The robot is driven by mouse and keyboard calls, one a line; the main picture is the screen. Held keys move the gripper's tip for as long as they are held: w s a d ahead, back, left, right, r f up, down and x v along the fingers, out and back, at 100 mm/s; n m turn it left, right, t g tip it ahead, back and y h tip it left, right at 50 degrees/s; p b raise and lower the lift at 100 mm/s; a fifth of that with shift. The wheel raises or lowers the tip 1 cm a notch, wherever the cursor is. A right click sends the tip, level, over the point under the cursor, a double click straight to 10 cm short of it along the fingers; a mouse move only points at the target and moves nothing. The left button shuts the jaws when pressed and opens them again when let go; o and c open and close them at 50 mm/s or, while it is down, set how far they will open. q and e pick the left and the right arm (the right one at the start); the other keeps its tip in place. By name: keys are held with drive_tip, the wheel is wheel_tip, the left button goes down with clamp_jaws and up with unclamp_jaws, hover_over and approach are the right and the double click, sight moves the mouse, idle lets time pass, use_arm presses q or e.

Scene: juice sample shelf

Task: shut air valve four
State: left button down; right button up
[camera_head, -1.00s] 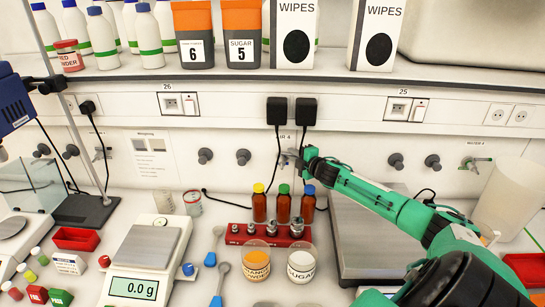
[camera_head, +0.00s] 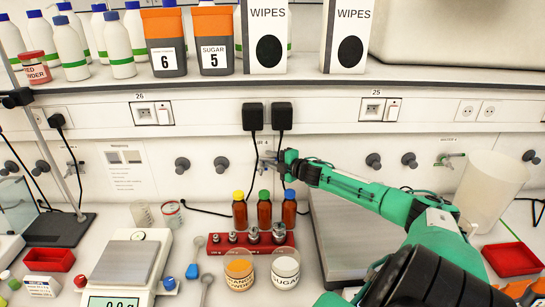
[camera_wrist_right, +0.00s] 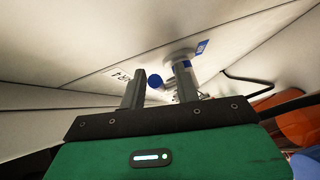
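Air valve four (camera_head: 267,160) is a small grey tap on the white back wall, just below two black power plugs. My right gripper (camera_head: 281,162) is at the valve, and its fingertips are hard to make out in the head view. In the right wrist view my right gripper (camera_wrist_right: 158,88) has its two fingers apart, on either side of a round blue end (camera_wrist_right: 155,81) of the valve. I see a gap beside the blue end. The valve's body and wall flange (camera_wrist_right: 180,58) are partly hidden by the right finger. A label ending in "R 4" is on the wall beside it. My left gripper is not in view.
Three capped brown bottles (camera_head: 264,210) and a red block of weights (camera_head: 250,241) stand below my right gripper. Black plugs (camera_head: 253,117) and cables hang close above. Dark knobs (camera_head: 221,165) line the wall. Another tap (camera_head: 450,160) is farther right.

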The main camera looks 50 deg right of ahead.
drive_tip(key=shift+s, duration=0.1)
drive_tip(key=s+r+b, duration=0.1)
drive_tip(key=s+r, duration=0.1)
drive_tip(key=s, duration=1.1)
drive_tip(key=shift+s+b, duration=0.25)
drive_tip(key=shift+b, duration=0.1)
idle(0.3)
idle(0.6)
